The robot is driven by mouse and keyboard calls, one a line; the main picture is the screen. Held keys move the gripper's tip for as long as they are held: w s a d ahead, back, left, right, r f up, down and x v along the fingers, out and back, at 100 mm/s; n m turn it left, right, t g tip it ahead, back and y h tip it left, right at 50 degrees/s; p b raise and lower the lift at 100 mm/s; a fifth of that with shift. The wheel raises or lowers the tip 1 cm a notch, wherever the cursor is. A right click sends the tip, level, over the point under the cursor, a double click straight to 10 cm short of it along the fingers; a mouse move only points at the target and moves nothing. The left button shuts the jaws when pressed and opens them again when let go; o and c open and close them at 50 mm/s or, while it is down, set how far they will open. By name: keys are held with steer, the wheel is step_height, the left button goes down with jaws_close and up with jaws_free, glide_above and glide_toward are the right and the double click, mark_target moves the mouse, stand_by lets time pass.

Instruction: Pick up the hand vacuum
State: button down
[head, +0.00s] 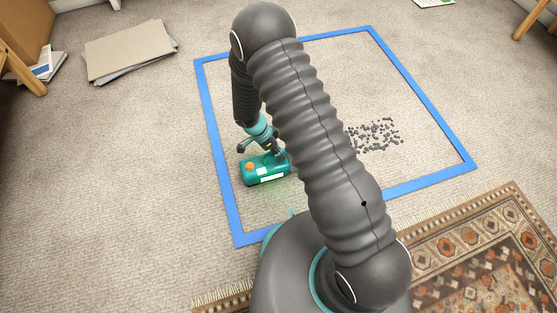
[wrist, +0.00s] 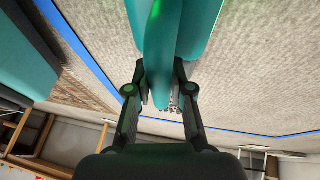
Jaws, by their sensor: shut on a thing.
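The hand vacuum (head: 262,178) is a teal, rounded body with an orange button and white labels. In the head view it is inside the left side of the blue outline, left of my arm. My gripper (head: 264,146) reaches it from above. In the wrist view, the two dark fingers of my gripper (wrist: 161,82) are shut on the teal hand vacuum (wrist: 172,35), one on each side. My arm may hide its right end in the head view. I cannot tell whether it touches the carpet.
A blue square outline (head: 222,150) marks the carpet. A patch of dark crumbs (head: 376,135) lies inside it, right of my arm. A patterned rug (head: 490,245) covers the lower right.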

steer(key=shift+r, duration=0.1)
steer(key=shift+r, duration=0.55)
step_height(320, 180, up, 3)
steer(key=s+d+r, duration=0.6)
steer(key=s+d, duration=0.1)
steer(key=d, duration=0.2)
steer(key=shift+d+r, duration=0.25)
steer(key=shift+r, duration=0.15)
steer(key=c, duration=1.9)
jaws_free()
steer(key=shift+w, duration=0.1)
jaws_close()
